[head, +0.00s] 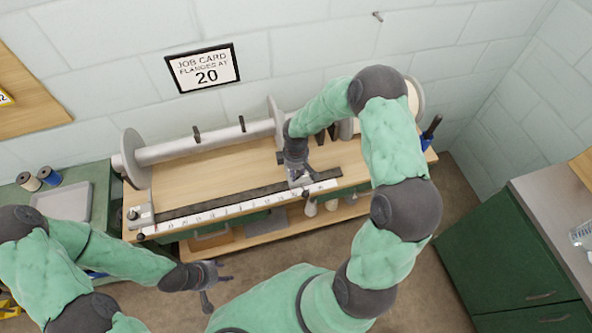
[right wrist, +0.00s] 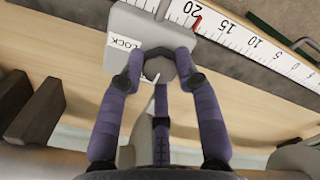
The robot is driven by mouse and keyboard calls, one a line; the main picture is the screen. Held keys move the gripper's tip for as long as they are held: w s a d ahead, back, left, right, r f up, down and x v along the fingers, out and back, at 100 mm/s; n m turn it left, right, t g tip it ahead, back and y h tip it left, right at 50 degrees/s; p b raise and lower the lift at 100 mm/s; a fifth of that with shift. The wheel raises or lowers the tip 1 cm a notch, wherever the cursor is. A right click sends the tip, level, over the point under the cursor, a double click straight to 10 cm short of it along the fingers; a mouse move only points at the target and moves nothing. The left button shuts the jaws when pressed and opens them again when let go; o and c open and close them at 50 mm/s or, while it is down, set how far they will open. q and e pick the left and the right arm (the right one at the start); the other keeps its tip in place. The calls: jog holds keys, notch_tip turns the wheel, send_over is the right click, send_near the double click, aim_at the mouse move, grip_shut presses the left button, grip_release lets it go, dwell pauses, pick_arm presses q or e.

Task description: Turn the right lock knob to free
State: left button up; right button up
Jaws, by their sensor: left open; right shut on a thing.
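The right lock knob (right wrist: 158,68) is a dark grey round knob on a pale grey block (right wrist: 180,42) with a LOCK label. My right gripper (right wrist: 158,72) is shut on the knob, with fingers on both sides of it. A small pale mark shows at the knob's edge. A red pointer (right wrist: 197,24) on the block sits close to the 20 on the white scale (right wrist: 235,35). In the head view my right gripper (head: 299,180) reaches down onto the block and mostly hides the knob. My left gripper (head: 215,277) is open and empty in front of the bench.
A similar block with a dark knob (head: 140,214) sits at the scale's left end. A roller (head: 205,145) with flanges runs along the back of the wooden bench (head: 205,180). A job card (head: 203,68) reading 20 hangs on the wall. A green cabinet (head: 510,250) stands right.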

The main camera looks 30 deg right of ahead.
aim_at(296, 173)
jog(key=shift+w+r+n, duration=0.1)
jog(key=shift+n, duration=0.2)
jog(key=o, duration=1.1)
jog(key=shift+o, duration=0.2)
notch_tip(296, 173, up, 12)
dwell(0.4)
